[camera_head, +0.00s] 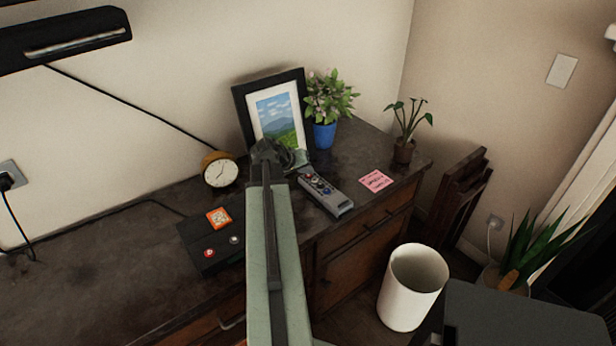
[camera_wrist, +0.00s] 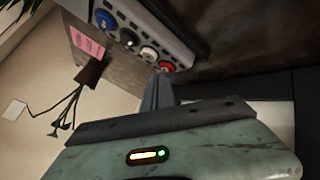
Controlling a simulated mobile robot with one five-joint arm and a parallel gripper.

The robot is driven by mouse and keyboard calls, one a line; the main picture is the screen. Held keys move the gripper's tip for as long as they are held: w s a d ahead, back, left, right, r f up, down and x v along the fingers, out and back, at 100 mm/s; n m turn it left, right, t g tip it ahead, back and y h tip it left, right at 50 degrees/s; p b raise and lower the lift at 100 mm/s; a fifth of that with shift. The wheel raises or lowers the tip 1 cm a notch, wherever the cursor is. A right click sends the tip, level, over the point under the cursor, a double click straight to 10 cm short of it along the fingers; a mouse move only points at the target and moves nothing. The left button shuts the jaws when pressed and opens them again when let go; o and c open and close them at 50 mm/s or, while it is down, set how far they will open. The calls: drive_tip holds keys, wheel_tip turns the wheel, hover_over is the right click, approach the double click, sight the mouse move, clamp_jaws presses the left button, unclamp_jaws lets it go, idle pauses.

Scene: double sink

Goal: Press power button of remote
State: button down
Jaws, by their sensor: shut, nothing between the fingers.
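The grey remote (camera_head: 336,202) lies on the dark dresser top, its left end partly hidden by my gripper. No power symbol is readable. My gripper (camera_wrist: 164,77) is shut and empty, its tip right by the red button. I cannot tell whether they touch. In the head view my gripper (camera_head: 302,168) is at the remote's upper-left end.
A picture frame (camera_head: 239,108) and a blue-potted plant (camera_head: 324,135) stand behind the remote. A pink note (camera_head: 376,181) lies right of it. A clock (camera_head: 219,174) and a black box with buttons (camera_head: 197,239) are left of my arm. A white bin (camera_head: 412,290) stands in front.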

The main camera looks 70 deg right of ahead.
sight(307, 176)
drive_tip(key=shift+f, duration=0.25)
idle(0.4)
drive_tip(key=shift+r+p, duration=0.7)
drive_tip(key=shift+r, duration=0.2)
wheel_tip(307, 176, up, 5)
drive_tip(key=p, duration=0.5)
drive_tip(key=shift+r, duration=0.1)
